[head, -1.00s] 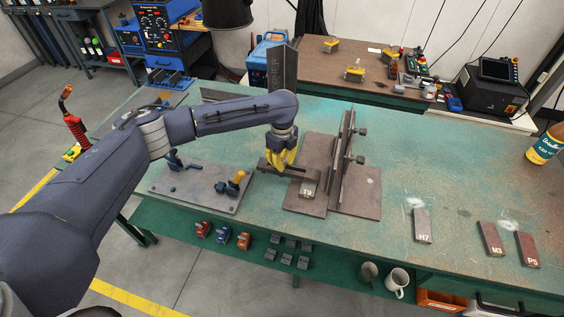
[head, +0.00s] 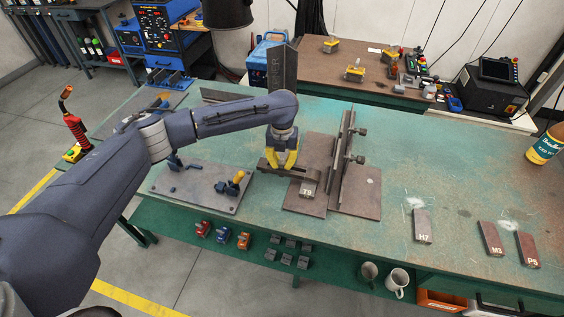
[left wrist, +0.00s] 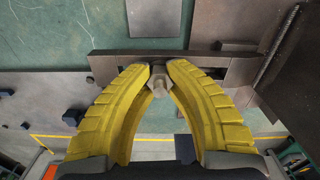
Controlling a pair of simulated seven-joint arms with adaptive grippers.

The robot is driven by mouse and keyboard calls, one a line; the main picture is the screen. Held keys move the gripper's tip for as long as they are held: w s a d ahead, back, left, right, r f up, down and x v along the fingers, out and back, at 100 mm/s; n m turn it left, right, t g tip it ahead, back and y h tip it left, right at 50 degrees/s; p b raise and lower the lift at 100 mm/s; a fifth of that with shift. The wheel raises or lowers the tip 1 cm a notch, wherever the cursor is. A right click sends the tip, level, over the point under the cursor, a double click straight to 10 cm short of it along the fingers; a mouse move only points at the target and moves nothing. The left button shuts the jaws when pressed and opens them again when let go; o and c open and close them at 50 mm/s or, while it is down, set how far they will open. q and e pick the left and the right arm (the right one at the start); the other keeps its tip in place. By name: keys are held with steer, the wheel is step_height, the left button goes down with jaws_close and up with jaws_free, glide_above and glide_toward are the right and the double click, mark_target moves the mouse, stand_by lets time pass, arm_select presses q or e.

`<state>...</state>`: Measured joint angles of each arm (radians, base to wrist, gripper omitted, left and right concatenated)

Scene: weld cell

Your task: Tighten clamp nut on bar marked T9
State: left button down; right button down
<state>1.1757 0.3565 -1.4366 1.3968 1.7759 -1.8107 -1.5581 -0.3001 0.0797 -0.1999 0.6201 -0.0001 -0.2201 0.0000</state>
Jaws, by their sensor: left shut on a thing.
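The bar marked T9 (head: 308,190) lies on a brown steel plate (head: 300,208), with a dark flat clamp strap (head: 276,171) reaching left from it. My left gripper (head: 282,165) is over the strap, its yellow fingers pointing down. In the left wrist view the two yellow fingers (left wrist: 158,75) close on a grey clamp nut (left wrist: 159,88) in front of the long dark strap (left wrist: 125,57). The fingers hide part of the nut. My right gripper does not show.
An upright steel bracket with side knobs (head: 345,150) stands just right of T9. A grey fixture plate (head: 200,187) with a yellow-handled clamp lies left. Bars H7 (head: 422,226), M3 (head: 490,238) and P5 (head: 527,250) lie right. Green tabletop (head: 420,160) between is clear.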

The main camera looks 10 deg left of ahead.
arm_select(q)
steer(key=shift+m, duration=2.2)
steer(key=c, duration=1.1)
jaws_free()
step_height(320, 180, up, 12)
